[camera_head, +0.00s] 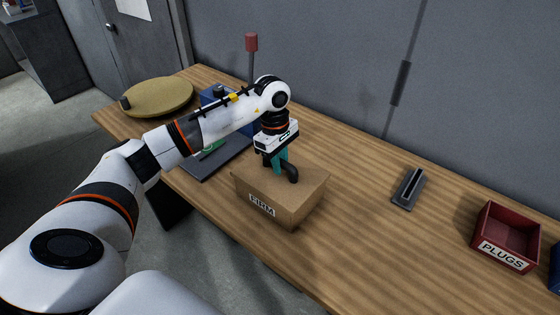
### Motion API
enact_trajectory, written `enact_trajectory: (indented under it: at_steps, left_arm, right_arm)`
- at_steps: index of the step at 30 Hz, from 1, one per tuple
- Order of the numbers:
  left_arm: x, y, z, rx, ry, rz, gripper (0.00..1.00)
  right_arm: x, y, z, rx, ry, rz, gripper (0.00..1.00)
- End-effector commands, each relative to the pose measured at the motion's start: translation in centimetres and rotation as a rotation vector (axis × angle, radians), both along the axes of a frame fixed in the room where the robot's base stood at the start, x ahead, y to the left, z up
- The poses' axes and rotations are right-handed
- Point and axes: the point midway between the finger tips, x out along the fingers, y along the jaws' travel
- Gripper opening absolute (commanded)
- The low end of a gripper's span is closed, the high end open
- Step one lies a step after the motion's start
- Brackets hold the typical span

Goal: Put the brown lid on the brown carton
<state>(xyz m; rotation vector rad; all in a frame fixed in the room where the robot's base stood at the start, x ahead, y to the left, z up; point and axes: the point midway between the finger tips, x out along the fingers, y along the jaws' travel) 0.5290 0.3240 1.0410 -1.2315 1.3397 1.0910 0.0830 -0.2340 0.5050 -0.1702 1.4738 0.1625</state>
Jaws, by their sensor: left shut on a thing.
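The brown carton (285,209), with a label reading "FIRM" on its front, stands upright on the wooden table in the middle of the view. The brown lid (310,179) shows as its flat top, with a dark handle (293,174). The lid lies on or very close to the carton; I cannot make out a clear gap. My left gripper (281,168), with teal fingers, points down at the top of the lid and is shut on its handle. The gripper hides part of the handle and lid. My right gripper is out of view.
A dark grey tray (202,168) and a blue object (213,93) lie behind my left arm. A round tan disc (157,95) is at the far left, near a red-topped post (251,43). A slotted grey block (409,190) and red "PLUGS" box (505,264) stand right, with clear table between.

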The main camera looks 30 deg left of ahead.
Motion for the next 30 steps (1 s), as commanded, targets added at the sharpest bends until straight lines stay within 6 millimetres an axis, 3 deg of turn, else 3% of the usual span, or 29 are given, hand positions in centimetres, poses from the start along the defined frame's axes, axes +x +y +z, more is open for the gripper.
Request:
enact_trajectory:
  at_steps: [27,28,30]
  left_arm:
    - [0.01,0.02,-0.94,0.000,0.000,0.000,0.00]
    - [0.01,0.02,-0.94,0.000,0.000,0.000,0.24]
    - [0.01,0.02,-0.94,0.000,0.000,0.000,0.36]
  right_arm:
    - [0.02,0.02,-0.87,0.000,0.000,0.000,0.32]
    - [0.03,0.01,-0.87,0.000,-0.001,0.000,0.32]
    - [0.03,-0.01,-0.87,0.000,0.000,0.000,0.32]
